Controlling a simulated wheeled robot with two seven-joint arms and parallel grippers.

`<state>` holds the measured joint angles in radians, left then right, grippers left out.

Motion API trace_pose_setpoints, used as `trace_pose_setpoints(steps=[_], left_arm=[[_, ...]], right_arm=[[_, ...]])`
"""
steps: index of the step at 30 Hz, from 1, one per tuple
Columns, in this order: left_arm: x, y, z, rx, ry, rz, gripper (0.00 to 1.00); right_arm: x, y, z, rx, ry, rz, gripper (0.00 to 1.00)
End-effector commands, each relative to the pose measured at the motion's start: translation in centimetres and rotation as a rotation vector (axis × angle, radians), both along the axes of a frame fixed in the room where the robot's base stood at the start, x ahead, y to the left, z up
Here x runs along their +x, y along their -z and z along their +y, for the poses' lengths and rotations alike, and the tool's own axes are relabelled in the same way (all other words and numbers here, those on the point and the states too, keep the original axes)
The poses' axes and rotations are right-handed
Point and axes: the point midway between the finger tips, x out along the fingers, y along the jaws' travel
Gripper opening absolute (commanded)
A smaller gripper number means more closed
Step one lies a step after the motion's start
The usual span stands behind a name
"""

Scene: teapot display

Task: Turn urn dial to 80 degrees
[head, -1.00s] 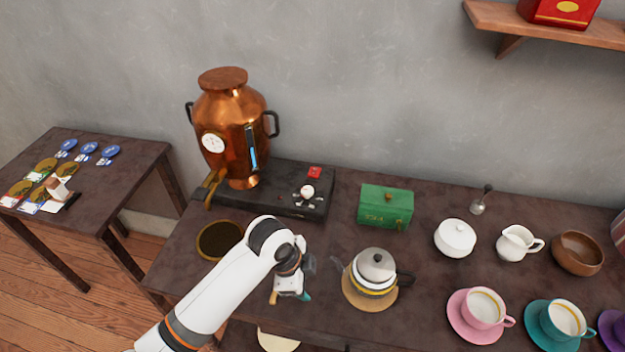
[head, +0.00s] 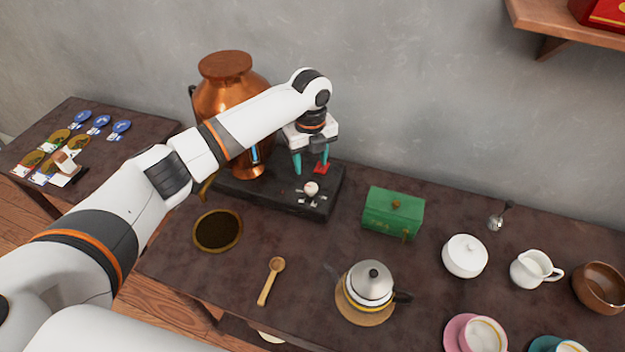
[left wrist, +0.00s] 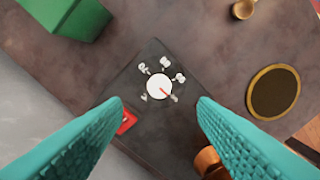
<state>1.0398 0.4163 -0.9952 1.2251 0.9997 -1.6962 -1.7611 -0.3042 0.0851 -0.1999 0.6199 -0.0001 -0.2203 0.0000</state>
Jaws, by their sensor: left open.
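The copper urn (head: 228,98) stands at the back left on a black base (head: 268,196), partly hidden behind my left arm. Its white dial (head: 311,187) is on top of the base, with small white marks around it. In the left wrist view the dial (left wrist: 159,86) shows a red pointer line aimed to the lower right. My left gripper (head: 311,166) is open and empty, its teal fingers above the base, just behind the dial in the head view. In the left wrist view the fingers are apart on both sides below the dial, not touching it. My right gripper is not in view.
A red switch (head: 322,168) sits on the base by the dial. A green box (head: 393,212) stands to the right. A teapot (head: 370,284), a wooden spoon (head: 270,281) and a round dark dish (head: 217,231) are in front. Bare tabletop surrounds the spoon.

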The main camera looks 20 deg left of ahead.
Motion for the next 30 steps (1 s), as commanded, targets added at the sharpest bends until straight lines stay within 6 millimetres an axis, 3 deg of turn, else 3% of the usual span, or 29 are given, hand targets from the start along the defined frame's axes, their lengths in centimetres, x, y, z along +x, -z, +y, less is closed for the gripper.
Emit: trace_pose_setpoints(steps=[6, 12, 25, 26, 30], left_arm=[[-0.1, 4.5, -0.1, 0.000, -0.001, 0.003, 0.53], [-0.1, 7.5, -0.1, 0.000, -0.002, 0.001, 0.53], [0.0, 8.7, -0.1, -0.001, 0.000, -0.002, 0.53], [0.0, 8.7, -0.1, -0.001, 0.000, -0.002, 0.51], [0.0, 8.6, -0.1, -0.001, -0.001, -0.002, 0.28]], right_arm=[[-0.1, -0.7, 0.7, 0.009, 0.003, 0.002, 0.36], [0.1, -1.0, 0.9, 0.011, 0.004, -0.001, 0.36], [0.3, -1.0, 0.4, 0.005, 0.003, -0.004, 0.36], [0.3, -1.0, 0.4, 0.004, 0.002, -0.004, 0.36], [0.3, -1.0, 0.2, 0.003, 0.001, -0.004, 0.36]])
